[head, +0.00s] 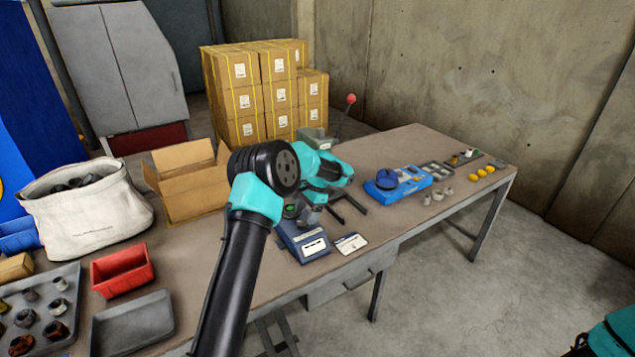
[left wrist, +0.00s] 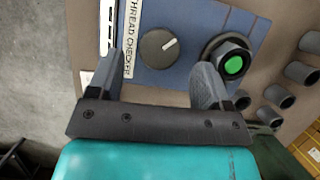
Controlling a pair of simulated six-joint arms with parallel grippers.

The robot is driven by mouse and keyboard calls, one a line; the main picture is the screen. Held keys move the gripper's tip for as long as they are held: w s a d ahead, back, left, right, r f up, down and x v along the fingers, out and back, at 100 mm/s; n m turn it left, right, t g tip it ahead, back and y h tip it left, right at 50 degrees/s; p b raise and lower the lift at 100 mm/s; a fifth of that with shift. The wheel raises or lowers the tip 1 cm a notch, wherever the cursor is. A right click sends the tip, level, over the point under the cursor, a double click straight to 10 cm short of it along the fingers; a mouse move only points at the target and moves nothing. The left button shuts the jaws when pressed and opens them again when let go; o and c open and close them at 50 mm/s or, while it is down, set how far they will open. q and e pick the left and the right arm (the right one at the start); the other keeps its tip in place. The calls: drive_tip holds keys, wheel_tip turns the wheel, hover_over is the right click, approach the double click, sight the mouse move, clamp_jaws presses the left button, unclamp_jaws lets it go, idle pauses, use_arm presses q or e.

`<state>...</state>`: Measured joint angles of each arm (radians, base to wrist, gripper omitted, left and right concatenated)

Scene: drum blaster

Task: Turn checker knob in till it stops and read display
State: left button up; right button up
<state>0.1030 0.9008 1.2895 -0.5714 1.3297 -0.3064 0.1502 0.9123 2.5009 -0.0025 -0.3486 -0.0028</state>
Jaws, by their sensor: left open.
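The thread checker (head: 303,241) is a blue box on the table in the head view, partly covered by my left arm. In the left wrist view its blue face (left wrist: 190,22) has a white "THREAD CHECKER" label. Its round dark knob (left wrist: 157,48) has a white pointer line toward the upper right. A dark nut-like fitting with a green centre (left wrist: 232,62) sits right of the knob. My left gripper (head: 351,209) is open above the checker. In the left wrist view its fingers (left wrist: 160,78) stand either side of the knob, apart from it. I cannot make out a display reading.
A white card (head: 351,243) lies right of the checker. A blue tool (head: 398,182) and small parts lie farther right. An open carton (head: 190,183), red bin (head: 122,270), empty grey tray (head: 133,322) and white sack (head: 88,208) stand left.

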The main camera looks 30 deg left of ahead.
sight(303, 222)
use_arm(q)
drive_tip(key=v, duration=1.4)
drive_tip(key=s+a+n+t+h, duration=0.1)
drive_tip(key=a+n+h, duration=0.5)
drive_tip(key=n, duration=1.2)
drive_tip(key=s+a, duration=0.1)
drive_tip(key=a, duration=0.2)
drive_tip(key=shift+s+a+t, duration=0.25)
drive_tip(key=shift+t, duration=0.05)
drive_tip(key=shift+f, duration=0.15)
drive_tip(key=x, duration=1.7)
drive_tip(key=shift+d, duration=0.2)
